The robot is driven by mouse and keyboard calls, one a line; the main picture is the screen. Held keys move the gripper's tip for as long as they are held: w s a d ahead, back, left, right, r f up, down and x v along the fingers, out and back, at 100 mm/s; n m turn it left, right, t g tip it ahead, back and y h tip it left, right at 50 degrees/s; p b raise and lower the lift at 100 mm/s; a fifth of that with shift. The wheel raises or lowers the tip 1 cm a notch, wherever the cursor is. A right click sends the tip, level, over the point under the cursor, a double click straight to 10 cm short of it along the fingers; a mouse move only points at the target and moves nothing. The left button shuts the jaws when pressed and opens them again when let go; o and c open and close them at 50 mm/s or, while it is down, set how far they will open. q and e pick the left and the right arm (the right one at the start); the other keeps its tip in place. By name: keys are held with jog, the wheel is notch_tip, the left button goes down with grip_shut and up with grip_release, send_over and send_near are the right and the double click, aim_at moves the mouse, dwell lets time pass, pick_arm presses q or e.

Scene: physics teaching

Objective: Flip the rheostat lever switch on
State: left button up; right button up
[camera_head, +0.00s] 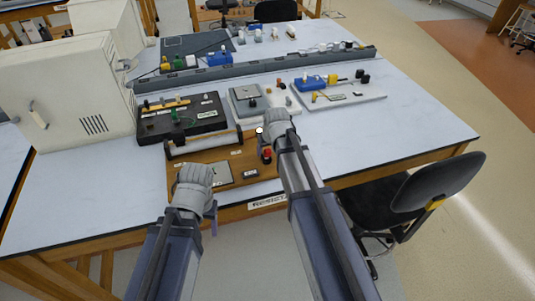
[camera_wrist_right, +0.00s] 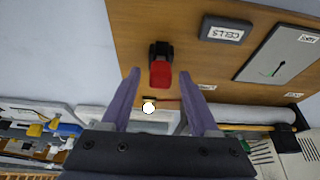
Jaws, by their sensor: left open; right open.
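The wooden rheostat board (camera_head: 185,180) lies at the table's front edge. A long pale cylinder (camera_head: 205,143) runs along its back. The lever switch (camera_head: 266,154), red with a black base, is near the board's right end; in the right wrist view its red lever (camera_wrist_right: 160,73) appears between the fingertips. My right gripper (camera_wrist_right: 160,72) is open with a finger on either side of the lever in that view; I cannot tell whether they touch. In the head view its fingers are largely hidden. My left gripper (camera_head: 195,185) is open and empty over the board's front left.
A black board (camera_head: 180,118) stands behind the rheostat board. White boards with parts (camera_head: 340,97) are to the right. A pale cabinet (camera_head: 65,90) stands at left. A chair (camera_head: 430,190) is at the table's right front. The table's right side is bare.

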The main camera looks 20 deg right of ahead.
grip_shut()
dwell(0.5)
